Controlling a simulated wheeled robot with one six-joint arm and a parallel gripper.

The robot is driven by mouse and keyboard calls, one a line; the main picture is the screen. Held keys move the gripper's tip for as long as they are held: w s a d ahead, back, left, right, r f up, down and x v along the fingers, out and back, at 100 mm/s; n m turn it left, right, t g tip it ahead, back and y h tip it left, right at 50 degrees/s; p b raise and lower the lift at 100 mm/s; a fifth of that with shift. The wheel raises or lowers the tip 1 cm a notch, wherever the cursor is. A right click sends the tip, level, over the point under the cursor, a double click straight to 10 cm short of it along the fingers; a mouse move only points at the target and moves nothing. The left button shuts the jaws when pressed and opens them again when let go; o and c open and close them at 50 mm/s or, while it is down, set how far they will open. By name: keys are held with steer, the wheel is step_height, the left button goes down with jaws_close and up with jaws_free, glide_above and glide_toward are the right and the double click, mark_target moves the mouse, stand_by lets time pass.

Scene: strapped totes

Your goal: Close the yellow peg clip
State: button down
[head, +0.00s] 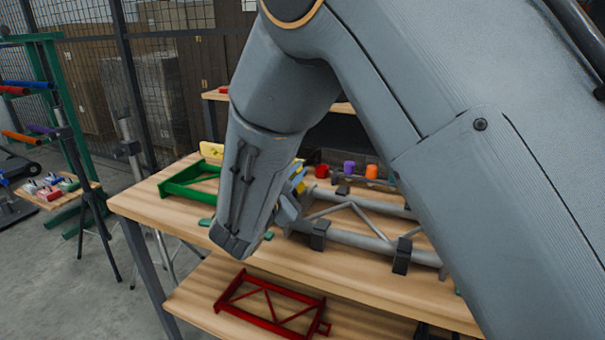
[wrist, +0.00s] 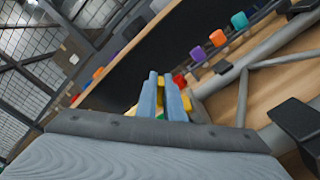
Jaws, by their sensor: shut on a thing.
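The yellow peg clip (wrist: 160,97) is only partly visible, as a yellow bit between the two blue fingers of my gripper (wrist: 163,78) in the wrist view. The fingers are close together and shut on it. In the head view my gripper (head: 290,208) is mostly hidden behind my own arm, at the left end of the grey tube frame, with some yellow showing beside the blue fingers. Whether the clip is open or closed cannot be made out.
A red peg (head: 321,171), a purple peg (head: 348,168) and an orange peg (head: 371,171) stand behind the grey tube frame (head: 352,238) on the wooden table. A green frame (head: 187,186) lies left. A red frame (head: 268,307) lies on the lower shelf.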

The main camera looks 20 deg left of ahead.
steer(key=a+n, duration=0.1)
steer(key=n, duration=0.1)
steer(key=a+f+n, duration=0.1)
steer(key=n, duration=0.1)
steer(key=shift+n, duration=0.3)
steer(key=n, duration=0.1)
steer(key=a+f+n, duration=0.1)
steer(key=n, duration=0.1)
steer(key=f+n+p, duration=0.1)
steer(key=n, duration=0.1)
steer(key=shift+w+a, duration=0.15)
steer(key=shift+a, duration=0.1)
steer(key=shift+n, duration=0.3)
steer(key=c, duration=1.9)
jaws_free()
steer(key=shift+o, duration=0.2)
steer(key=s, duration=0.7)
steer(key=shift+s+a+b, duration=0.35)
steer(key=shift+s, duration=0.05)
